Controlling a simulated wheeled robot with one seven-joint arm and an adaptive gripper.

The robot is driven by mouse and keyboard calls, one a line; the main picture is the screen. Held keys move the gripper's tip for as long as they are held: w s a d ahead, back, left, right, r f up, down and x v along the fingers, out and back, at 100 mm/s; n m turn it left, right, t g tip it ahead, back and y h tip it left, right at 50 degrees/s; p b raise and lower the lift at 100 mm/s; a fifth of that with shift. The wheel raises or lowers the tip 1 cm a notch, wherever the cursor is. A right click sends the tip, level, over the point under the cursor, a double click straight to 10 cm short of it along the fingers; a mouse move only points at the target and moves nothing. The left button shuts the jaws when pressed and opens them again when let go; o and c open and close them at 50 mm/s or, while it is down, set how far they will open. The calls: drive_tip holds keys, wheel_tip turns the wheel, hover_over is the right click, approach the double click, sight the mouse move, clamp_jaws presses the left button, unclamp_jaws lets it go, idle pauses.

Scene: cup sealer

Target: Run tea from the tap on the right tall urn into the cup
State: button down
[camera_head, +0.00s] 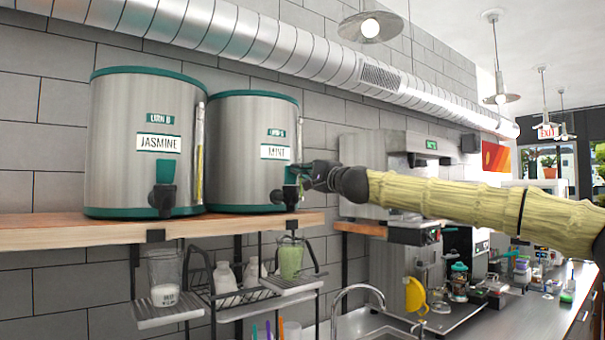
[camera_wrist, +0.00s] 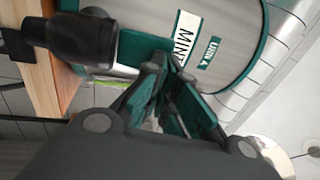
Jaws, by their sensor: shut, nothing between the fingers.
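The right tall urn (camera_head: 240,150) is a steel cylinder with teal bands, labelled MINT, on the wooden shelf; it also fills the top of the wrist view (camera_wrist: 150,22). Its black tap (camera_head: 288,194) is at the lower right front and shows large in the wrist view (camera_wrist: 88,38). My gripper (camera_head: 305,172) is shut and empty, with its tips at the urn's front close to the tap's upper part; I cannot tell whether they touch. The clear cup (camera_head: 290,260) stands upright on a small rack below the tap and holds green liquid. I cannot make out a stream.
The left urn (camera_head: 140,115), labelled JASMINE, stands on the shelf (camera_head: 60,233). Another glass (camera_head: 165,277) with pale contents and white bottles (camera_head: 225,277) sit below. A faucet and sink (camera_head: 365,328) are at the lower middle; the counter to the right is cluttered.

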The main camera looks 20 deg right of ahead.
drive_tip(key=shift+w+a+r+b, duration=0.1)
drive_tip(key=shift+w+r+b, duration=0.2)
drive_tip(key=shift+b, duration=0.4)
drive_tip(key=shift+w+a+r+b, duration=0.3)
drive_tip(key=shift+w+b, duration=0.3)
drive_tip(key=shift+b, duration=0.3)
drive_tip(key=shift+r, duration=0.1)
idle(1.9)
drive_tip(key=s+d+r+b, duration=0.1)
drive_tip(key=s+d, duration=0.1)
drive_tip(key=s, duration=0.4)
drive_tip(key=s+d+r+b, duration=0.2)
drive_tip(key=s+d, duration=0.1)
drive_tip(key=s, duration=0.4)
idle(1.7)
